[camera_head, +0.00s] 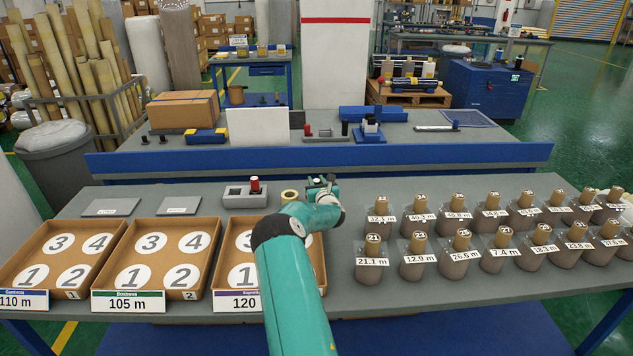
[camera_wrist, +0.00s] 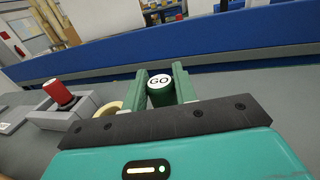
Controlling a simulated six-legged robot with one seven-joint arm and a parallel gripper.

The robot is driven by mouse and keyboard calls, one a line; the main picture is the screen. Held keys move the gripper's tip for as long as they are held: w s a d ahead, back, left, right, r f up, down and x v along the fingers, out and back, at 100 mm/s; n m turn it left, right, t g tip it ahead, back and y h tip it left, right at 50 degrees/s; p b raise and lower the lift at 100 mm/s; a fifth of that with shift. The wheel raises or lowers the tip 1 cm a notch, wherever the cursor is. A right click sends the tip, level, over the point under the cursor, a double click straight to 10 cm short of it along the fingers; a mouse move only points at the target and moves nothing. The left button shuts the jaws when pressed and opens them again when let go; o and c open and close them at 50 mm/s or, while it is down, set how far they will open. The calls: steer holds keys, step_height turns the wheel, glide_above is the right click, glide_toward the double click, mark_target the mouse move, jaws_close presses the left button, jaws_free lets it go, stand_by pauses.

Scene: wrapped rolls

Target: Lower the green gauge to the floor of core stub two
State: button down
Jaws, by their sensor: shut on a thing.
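The green gauge (camera_wrist: 160,92) has a white top marked GO. It sits between the two green fingers of my gripper (camera_wrist: 162,75) in the wrist view, and the gripper is shut on it. In the head view my gripper (camera_head: 322,183) is above the grey table, just right of a tan ring-shaped core stub (camera_head: 289,196). That stub also shows in the wrist view (camera_wrist: 106,110), left of the fingers and partly hidden by my gripper's body. I cannot read a number on it. The gauge's lower end is hidden.
A red gauge (camera_head: 255,184) stands in a grey holder (camera_head: 233,198) left of the stub. Cardboard trays (camera_head: 118,235) with numbered circles lie at the left. Several wrapped rolls (camera_head: 461,247) with length labels stand at the right. A blue ledge (camera_head: 300,158) runs behind.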

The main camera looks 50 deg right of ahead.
steer(key=shift+f, duration=0.2)
steer(key=c, duration=1)
jaws_free()
steer(key=shift+c, duration=0.2)
steer(key=v, duration=0.7)
steer(key=shift+s+a, duration=0.2)
